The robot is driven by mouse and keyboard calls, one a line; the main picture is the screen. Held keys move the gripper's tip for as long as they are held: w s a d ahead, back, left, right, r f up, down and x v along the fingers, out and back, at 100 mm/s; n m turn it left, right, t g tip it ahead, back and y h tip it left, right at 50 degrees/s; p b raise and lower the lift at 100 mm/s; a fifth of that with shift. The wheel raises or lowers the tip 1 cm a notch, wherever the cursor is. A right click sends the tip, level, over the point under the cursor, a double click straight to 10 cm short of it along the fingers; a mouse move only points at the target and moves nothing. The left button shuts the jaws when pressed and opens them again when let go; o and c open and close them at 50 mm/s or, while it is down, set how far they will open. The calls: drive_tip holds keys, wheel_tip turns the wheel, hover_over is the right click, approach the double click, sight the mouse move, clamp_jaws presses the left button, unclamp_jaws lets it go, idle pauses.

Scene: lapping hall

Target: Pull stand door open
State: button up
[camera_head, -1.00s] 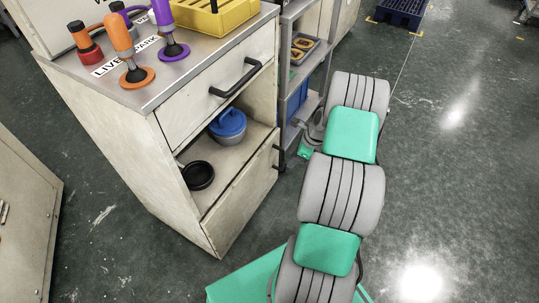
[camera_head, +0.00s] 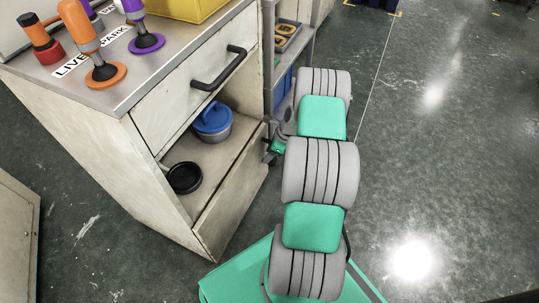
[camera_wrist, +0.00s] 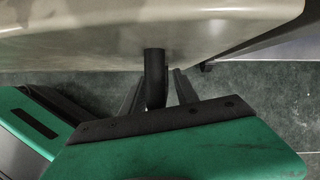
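The stand is a cream cabinet with a drawer on top, an open shelf and a lower door (camera_head: 232,206), which looks closed in the head view. My gripper (camera_head: 272,150) is at the door's far upper edge, small and partly hidden behind my arm. In the wrist view a dark handle (camera_wrist: 154,75) sticks out from the cream door panel (camera_wrist: 90,50). My gripper (camera_wrist: 160,95) has its two dark fingers on either side of this handle, with narrow gaps visible. Its fingers look open; contact with the handle cannot be seen.
The drawer has a black handle (camera_head: 219,68). A blue-lidded pot (camera_head: 212,122) and a black pan (camera_head: 184,177) are on the shelf. Orange and purple tools stand on top beside a yellow bin (camera_head: 190,8). A grey rack (camera_head: 270,55) adjoins behind. Floor to the right is clear.

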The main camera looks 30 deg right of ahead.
drive_tip(key=shift+c, duration=0.2)
clamp_jaws()
idle(1.2)
